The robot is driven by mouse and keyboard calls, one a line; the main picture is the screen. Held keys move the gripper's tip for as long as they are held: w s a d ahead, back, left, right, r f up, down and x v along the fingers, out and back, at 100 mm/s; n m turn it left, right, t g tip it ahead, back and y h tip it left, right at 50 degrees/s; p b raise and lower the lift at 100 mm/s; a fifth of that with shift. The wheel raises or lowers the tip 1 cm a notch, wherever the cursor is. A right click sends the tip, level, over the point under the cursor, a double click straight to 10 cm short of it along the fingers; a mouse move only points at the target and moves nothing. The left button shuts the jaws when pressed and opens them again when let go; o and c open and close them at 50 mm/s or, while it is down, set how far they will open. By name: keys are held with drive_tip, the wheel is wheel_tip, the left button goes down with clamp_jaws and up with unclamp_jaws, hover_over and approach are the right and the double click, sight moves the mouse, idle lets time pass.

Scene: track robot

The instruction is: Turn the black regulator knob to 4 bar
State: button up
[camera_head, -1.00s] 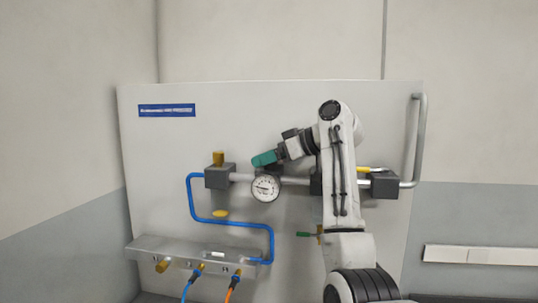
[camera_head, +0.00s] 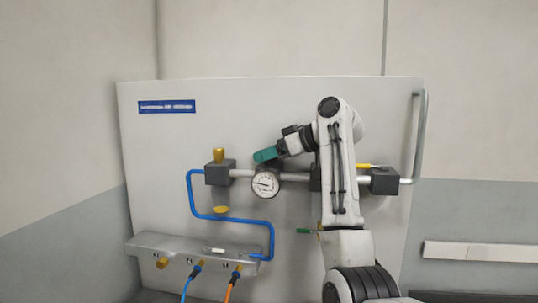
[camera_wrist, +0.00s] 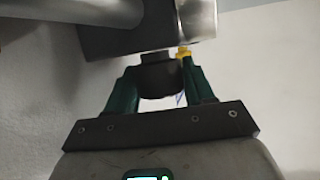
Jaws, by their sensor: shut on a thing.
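The black regulator knob (camera_wrist: 159,76) shows in the wrist view, below a dark block (camera_wrist: 145,30). The two green fingers of my gripper (camera_wrist: 162,80) stand on either side of it, shut on it. In the head view my gripper (camera_head: 266,155) reaches in from the right, just above the round white pressure gauge (camera_head: 265,184). The knob is hidden there behind the gripper. The gauge needle points to the left side of the dial, but the numbers are too small to read.
A grey pipe (camera_head: 295,177) runs across the panel (camera_head: 300,100) between dark blocks. A yellow lever (camera_head: 366,166) sits on the right block. A blue pipe (camera_head: 230,220) leads down to a grey manifold (camera_head: 150,247) with blue and orange hoses. A green-handled valve (camera_head: 304,231) is beside my arm.

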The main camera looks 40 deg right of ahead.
drive_tip(key=shift+m+t+h+b, duration=0.5)
drive_tip(key=shift+m+h+b, duration=0.05)
drive_tip(key=shift+m+h, duration=0.6)
drive_tip(key=m+h, duration=0.2)
drive_tip(key=h, duration=0.1)
drive_tip(key=shift+m, duration=0.25)
drive_tip(key=m+h, duration=0.3)
drive_tip(key=h, duration=0.1)
drive_tip(key=shift+r+g, duration=0.1)
drive_tip(key=shift+g, duration=0.2)
drive_tip(key=shift+m+g+h+p, duration=0.65)
drive_tip(key=shift+m+g+h, duration=0.15)
drive_tip(key=shift+m+h, duration=1)
drive_tip(key=o, duration=1)
